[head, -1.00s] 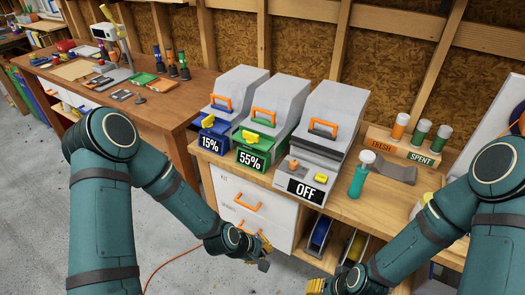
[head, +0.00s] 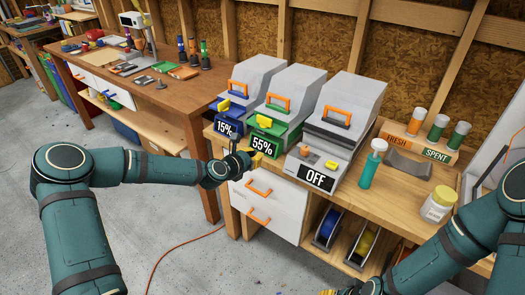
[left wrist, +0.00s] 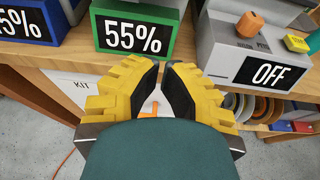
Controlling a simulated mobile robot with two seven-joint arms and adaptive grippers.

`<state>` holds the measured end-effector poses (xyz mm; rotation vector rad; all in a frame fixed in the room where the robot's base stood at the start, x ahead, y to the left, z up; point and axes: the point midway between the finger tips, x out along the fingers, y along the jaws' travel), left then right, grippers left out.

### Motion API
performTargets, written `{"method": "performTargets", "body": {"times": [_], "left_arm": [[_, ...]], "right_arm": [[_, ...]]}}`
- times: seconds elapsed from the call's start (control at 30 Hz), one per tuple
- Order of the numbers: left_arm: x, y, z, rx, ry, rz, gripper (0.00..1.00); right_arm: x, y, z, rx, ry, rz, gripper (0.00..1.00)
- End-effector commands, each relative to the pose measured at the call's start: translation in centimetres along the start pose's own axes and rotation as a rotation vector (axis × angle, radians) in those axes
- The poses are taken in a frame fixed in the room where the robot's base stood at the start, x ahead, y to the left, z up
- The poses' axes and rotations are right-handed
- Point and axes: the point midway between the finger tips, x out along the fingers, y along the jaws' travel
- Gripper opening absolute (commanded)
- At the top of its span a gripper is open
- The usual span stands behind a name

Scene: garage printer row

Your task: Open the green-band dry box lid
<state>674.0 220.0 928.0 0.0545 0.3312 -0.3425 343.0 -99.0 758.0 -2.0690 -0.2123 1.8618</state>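The green-band dry box (head: 295,84) stands between the blue-band box and the box marked OFF. My left gripper (head: 257,150) is just below and in front of this label, apart from the latch. In the left wrist view its yellow fingers (left wrist: 160,75) have a narrow empty gap between them. Only a bit of my right gripper (head: 329,292) shows at the bottom edge.
The blue-band box (head: 256,73) marked 15% and the OFF box (head: 352,95) flank it closely. White drawers (head: 262,205) with orange handles are below. A teal bottle (head: 369,170) and a jar (head: 437,204) stand on the bench at right. The floor at left is clear.

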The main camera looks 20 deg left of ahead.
Motion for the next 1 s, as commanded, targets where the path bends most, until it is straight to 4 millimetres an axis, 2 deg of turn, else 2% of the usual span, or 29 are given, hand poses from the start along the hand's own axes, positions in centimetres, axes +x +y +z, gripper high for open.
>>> {"method": "performTargets", "body": {"times": [0.5, 0.6, 0.7, 1.0], "left_arm": [[9.5, -0.3, -0.1, 0.005, 0.001, -0.002, 0.00], [8.6, -0.1, 1.8, 0.009, 0.000, -0.002, 0.00], [8.2, -0.1, 2.8, 0.008, 0.001, -0.002, 0.00], [7.8, -0.2, 3.7, 0.004, 0.002, -0.002, 0.00]], "right_arm": [[1.1, 0.4, -0.1, -0.001, 0.006, 0.000, 0.47], [0.9, 0.3, -0.1, -0.001, 0.005, 0.000, 0.47], [0.8, 0.3, -0.1, 0.000, 0.005, 0.000, 0.47], [0.8, 0.3, -0.1, 0.000, 0.004, 0.000, 0.47]]}}
